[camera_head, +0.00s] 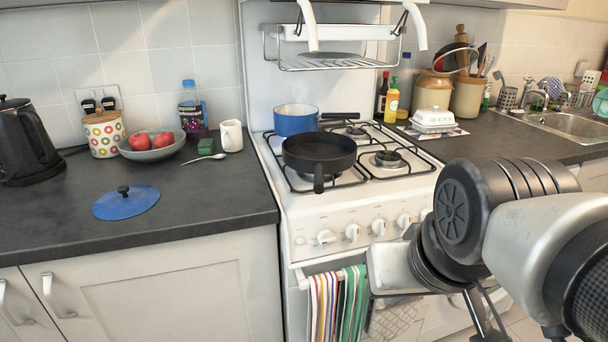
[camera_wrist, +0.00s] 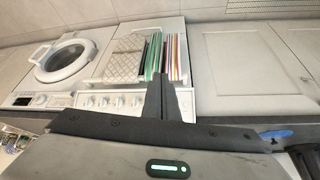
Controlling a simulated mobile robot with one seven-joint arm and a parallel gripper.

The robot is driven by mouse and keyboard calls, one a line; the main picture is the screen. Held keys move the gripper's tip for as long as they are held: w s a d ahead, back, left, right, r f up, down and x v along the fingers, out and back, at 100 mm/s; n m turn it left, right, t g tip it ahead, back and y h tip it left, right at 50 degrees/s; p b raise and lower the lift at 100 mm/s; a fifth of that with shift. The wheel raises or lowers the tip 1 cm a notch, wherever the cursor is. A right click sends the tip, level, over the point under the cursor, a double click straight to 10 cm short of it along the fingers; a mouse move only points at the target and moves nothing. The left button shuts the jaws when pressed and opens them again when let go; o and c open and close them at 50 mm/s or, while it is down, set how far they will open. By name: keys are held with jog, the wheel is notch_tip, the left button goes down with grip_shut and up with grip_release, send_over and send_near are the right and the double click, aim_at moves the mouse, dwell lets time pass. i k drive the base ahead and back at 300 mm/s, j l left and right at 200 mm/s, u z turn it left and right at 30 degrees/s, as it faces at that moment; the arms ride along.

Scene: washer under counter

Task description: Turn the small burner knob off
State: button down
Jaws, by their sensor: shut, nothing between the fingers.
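The white stove (camera_head: 345,215) has a row of white knobs (camera_head: 352,232) along its front panel. The knobs also show in the wrist view (camera_wrist: 104,101), where the scene appears upside down. I cannot tell which knob belongs to the small burner or how each is turned. A black frying pan (camera_head: 319,152) sits on the front left of the hob, and a blue pot (camera_head: 296,120) stands behind it. My gripper (camera_wrist: 167,72) is shut and empty, in front of the stove and apart from the knobs. My arm covers the right end of the panel in the head view.
Striped towels (camera_head: 338,300) hang on the stove front below the knobs. A blue lid (camera_head: 126,202), a fruit bowl (camera_head: 152,147) and a black kettle (camera_head: 27,145) are on the left counter. The washer (camera_wrist: 68,60) shows in the wrist view.

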aim_at(326, 238)
jog(key=k+j+u, duration=0.15)
jog(key=u, duration=0.35)
jog(key=j+u, duration=0.45)
jog(key=k+l, duration=0.05)
